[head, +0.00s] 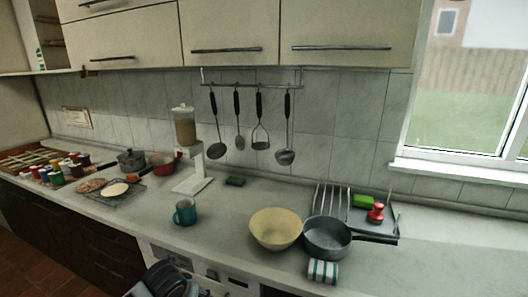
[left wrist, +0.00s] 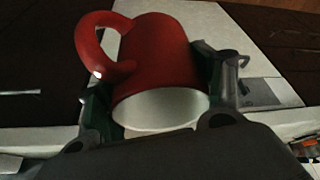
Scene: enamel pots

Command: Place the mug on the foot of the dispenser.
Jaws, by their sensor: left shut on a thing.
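A red mug (left wrist: 160,55) with a pale inside fills the middle of the left wrist view, its open mouth facing the camera and its handle on the left. My left gripper (left wrist: 155,80) is shut on it, with a dark finger on each side of its body. The held mug cannot be made out in the head view, where a dark part of my arm (head: 168,280) shows at the bottom edge. The dispenser (head: 185,128) stands on the counter by the wall, with a clear grain-filled container above a flat white foot (head: 193,186). The foot looks bare. My right gripper is not in view.
A teal mug (head: 185,213) stands in front of the foot. A red pan (head: 163,164) and a cooling rack (head: 110,193) are on the left. A cream bowl (head: 275,229) and a grey pan (head: 327,240) are on the right.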

